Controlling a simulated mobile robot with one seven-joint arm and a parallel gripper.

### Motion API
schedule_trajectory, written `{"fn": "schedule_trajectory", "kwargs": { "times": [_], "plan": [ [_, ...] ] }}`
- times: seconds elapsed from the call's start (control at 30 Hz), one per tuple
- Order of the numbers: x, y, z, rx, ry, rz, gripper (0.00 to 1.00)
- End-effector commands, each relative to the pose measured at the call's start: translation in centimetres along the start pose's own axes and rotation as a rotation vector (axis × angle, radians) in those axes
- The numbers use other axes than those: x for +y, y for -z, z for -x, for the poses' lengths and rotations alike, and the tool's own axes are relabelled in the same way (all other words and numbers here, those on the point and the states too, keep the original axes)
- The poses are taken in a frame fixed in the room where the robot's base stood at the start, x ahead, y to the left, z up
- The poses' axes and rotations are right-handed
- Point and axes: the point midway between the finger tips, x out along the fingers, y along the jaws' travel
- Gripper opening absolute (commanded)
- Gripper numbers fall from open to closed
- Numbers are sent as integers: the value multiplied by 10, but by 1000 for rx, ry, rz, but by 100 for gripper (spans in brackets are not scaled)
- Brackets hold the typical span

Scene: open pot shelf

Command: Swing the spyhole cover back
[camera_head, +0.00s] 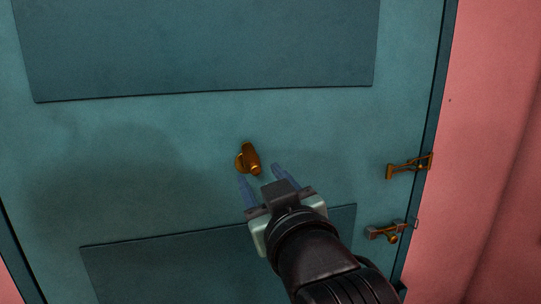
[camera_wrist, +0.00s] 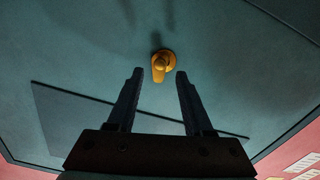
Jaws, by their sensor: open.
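The spyhole cover (camera_head: 250,156) is a small brass-orange flap on a round mount, fixed to the teal door (camera_head: 150,140). My gripper (camera_head: 260,172) is open and empty. Its fingers point at the cover from just below and appear apart from it. I cannot tell the exact gap in depth.
A brass latch (camera_head: 408,166) and a bolt with a knob (camera_head: 391,231) are on the door's right edge. Dark recessed panels lie above (camera_head: 200,45) and below (camera_head: 130,270) the cover. A pink wall (camera_head: 490,120) is at the right. The door face around the cover is clear.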

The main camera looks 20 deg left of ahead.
Motion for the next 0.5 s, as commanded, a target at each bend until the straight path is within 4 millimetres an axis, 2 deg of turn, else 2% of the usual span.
{"fn": "schedule_trajectory", "kwargs": {
  "times": [0.1, 0.2, 0.5],
  "plan": [
    [0, 3, -19, -1, 1, 1, 51],
    [1, 2, -28, -1, 0, 1, 51],
    [0, 0, -36, 1, -1, 2, 51]
  ]
}}
